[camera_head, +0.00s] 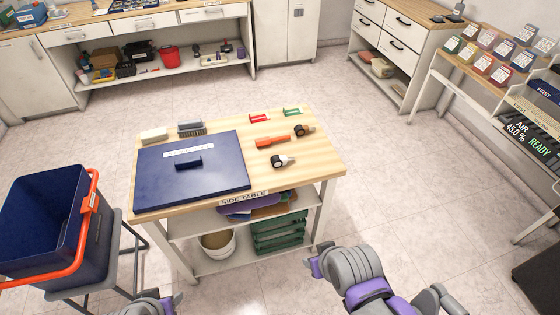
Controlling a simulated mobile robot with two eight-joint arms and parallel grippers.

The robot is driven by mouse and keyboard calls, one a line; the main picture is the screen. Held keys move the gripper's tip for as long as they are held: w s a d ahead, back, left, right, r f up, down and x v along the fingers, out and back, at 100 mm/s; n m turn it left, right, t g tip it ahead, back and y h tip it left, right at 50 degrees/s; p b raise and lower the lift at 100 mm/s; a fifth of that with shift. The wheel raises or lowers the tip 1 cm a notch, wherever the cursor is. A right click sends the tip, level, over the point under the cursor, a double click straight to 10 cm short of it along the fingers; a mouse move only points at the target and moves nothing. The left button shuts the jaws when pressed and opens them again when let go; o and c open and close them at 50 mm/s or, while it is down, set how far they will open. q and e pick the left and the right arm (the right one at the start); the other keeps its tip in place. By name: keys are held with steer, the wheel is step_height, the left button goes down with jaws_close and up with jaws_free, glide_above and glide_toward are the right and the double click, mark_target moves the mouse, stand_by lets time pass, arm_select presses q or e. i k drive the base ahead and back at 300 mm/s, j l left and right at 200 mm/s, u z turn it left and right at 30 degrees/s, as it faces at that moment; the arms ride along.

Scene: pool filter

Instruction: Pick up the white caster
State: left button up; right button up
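The side table (322,158) stands in the middle of the view. A small caster with a black wheel and a white part (283,161), which looks like the white caster, lies on the table right of the blue panel. A second, darker caster (304,130) with a brownish part lies behind it to the right. My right gripper (314,267) is in front of the table, apart from both casters. My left gripper (172,303) is at the bottom edge, partly cut off. Neither gripper visibly holds anything, and their finger openings are unclear.
A blue panel with a handle (225,179) covers the table's left half. Two brushes (190,128) lie behind it. An orange tool (272,142) and red (260,118) and green (292,112) items lie near the casters. A blue bin (40,215) with an orange handle stands left.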

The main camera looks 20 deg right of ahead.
mark_target(278, 161)
steer(key=l+u, duration=0.1)
steer(key=u, duration=0.25)
steer(key=i+l+u, duration=0.1)
steer(key=u, duration=0.2)
steer(key=l+u, duration=0.1)
steer(key=u, duration=0.25)
steer(key=l+u, duration=0.3)
steer(key=l, duration=0.2)
steer(key=l+u, duration=0.3)
steer(key=l, duration=1.1)
steer(key=k+u, duration=0.05)
